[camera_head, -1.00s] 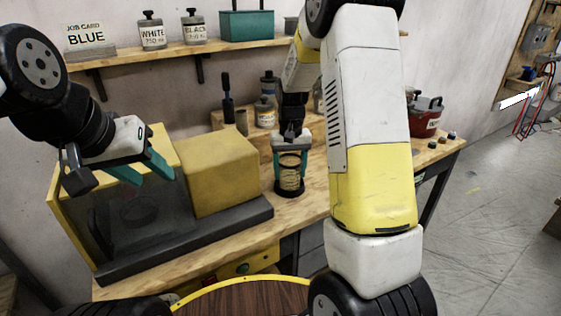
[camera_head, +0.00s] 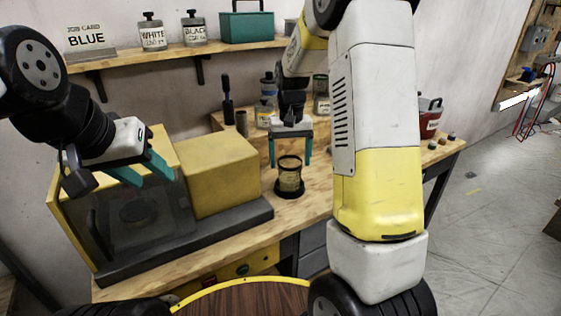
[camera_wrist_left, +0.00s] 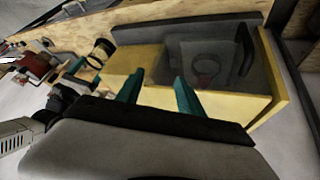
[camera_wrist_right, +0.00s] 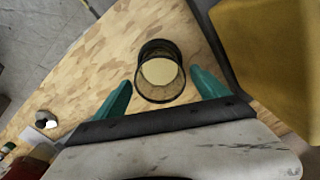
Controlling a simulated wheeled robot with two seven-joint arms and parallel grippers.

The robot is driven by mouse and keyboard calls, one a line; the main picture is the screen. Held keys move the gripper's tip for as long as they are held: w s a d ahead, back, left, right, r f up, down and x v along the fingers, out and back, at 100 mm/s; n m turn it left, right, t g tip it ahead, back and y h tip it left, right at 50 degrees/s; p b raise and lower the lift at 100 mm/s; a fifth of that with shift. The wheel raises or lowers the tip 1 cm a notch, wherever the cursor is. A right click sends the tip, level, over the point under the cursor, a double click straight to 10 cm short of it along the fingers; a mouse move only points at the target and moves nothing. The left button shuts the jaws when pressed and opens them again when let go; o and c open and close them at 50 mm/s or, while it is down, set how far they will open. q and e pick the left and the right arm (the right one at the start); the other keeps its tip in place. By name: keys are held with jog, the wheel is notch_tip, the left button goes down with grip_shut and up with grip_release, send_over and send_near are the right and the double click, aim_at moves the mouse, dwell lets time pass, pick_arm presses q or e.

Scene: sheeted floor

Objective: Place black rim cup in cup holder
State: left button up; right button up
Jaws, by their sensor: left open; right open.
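The black rim cup (camera_head: 290,176), see-through with a pale inside, stands upright on a dark round base (camera_head: 289,193) on the bench, which looks like the cup holder. How deep the cup sits in it I cannot tell. My right gripper (camera_head: 290,157) is open and empty, just above the cup, with its teal fingers on either side of the rim. In the right wrist view the cup (camera_wrist_right: 160,72) lies between the open fingers, apart from both. My left gripper (camera_head: 156,178) is open and empty in front of the yellow box with the dark glass front.
The yellow box (camera_head: 219,168) on its dark plinth stands left of the cup, with a dark ring behind the glass. Jars (camera_head: 267,88) and a brush stand behind on a raised shelf. A red container (camera_head: 430,118) is at right. Bench around the cup is clear.

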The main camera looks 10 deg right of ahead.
notch_tip(320, 180, up, 7)
jog(key=s+r+t+y, duration=0.2)
jog(key=s+r+t, duration=0.1)
jog(key=s+r, duration=0.6)
jog(key=s+a+n+t, duration=0.1)
jog(key=s+a+t, duration=0.1)
jog(key=s, duration=1.3)
jog(key=shift+s+f+t, duration=0.15)
jog(key=shift+f+t, duration=0.1)
jog(key=shift+t, duration=0.35)
